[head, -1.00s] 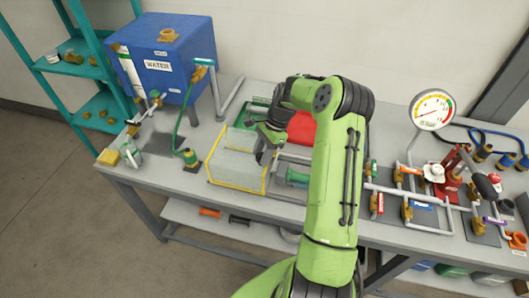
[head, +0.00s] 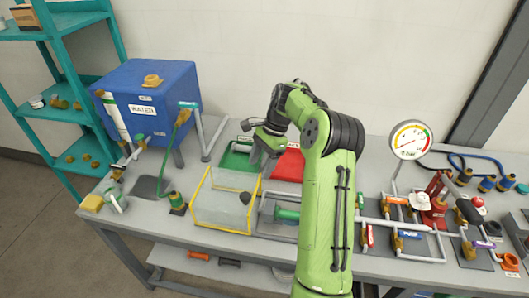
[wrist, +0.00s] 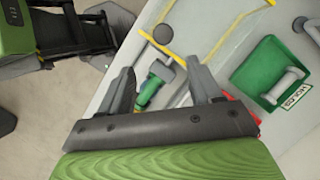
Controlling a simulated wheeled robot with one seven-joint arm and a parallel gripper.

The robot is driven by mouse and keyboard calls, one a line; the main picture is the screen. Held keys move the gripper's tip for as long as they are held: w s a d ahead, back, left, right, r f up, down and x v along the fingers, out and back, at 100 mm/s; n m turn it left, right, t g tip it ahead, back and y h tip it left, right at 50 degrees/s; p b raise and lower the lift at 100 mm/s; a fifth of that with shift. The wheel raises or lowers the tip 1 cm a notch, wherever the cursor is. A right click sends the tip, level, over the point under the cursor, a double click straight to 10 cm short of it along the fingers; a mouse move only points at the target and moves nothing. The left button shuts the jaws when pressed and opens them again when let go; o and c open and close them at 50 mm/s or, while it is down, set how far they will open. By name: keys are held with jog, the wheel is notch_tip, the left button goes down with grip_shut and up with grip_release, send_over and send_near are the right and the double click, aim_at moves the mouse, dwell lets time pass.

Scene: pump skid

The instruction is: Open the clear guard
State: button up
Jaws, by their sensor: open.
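The clear guard (head: 222,213) is a see-through box with yellow edges, on the bench left of centre. A dark round knob (head: 245,197) shows on it near its right side. I cannot tell for sure whether its panel is shut or raised. My gripper (head: 262,154) is open and empty, behind and right of the guard, above the trays. In the wrist view my gripper (wrist: 160,72) has its fingers spread. The guard's clear panel (wrist: 215,25) and the knob (wrist: 163,34) lie beyond the fingertips, with no clear contact.
A green fitting (head: 288,214) on grey pipes sits right of the guard. A green tray (head: 233,160) and a red tray (head: 290,166) lie behind. A blue water tank (head: 150,100) stands back left. Valves and a gauge (head: 410,140) fill the right side.

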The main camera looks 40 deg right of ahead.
jog(key=v, duration=0.4)
jog(key=shift+r, duration=0.1)
jog(key=s+a+r+n+h, duration=0.2)
jog(key=s+a+r+n, duration=0.1)
jog(key=a, duration=0.3)
jog(key=s+a+r+n+t+h+b, duration=0.1)
jog(key=s+a+r+n, duration=0.2)
jog(key=a+r+n, duration=0.15)
jog(key=s+a+r+n+h, duration=0.2)
jog(key=s+a+r+n, duration=0.1)
jog(key=a, duration=0.3)
jog(key=s+a+f+n+t, duration=0.2)
jog(key=s+a+n, duration=0.1)
jog(key=s, duration=0.5)
jog(key=s+a+f+n+t+b, duration=0.1)
jog(key=s+a+f+n+t, duration=0.1)
jog(key=s+n, duration=0.3)
jog(key=s+a, duration=0.1)
jog(key=s, duration=0.1)
jog(key=shift+s+y, duration=0.3)
jog(key=shift+s, duration=0.1)
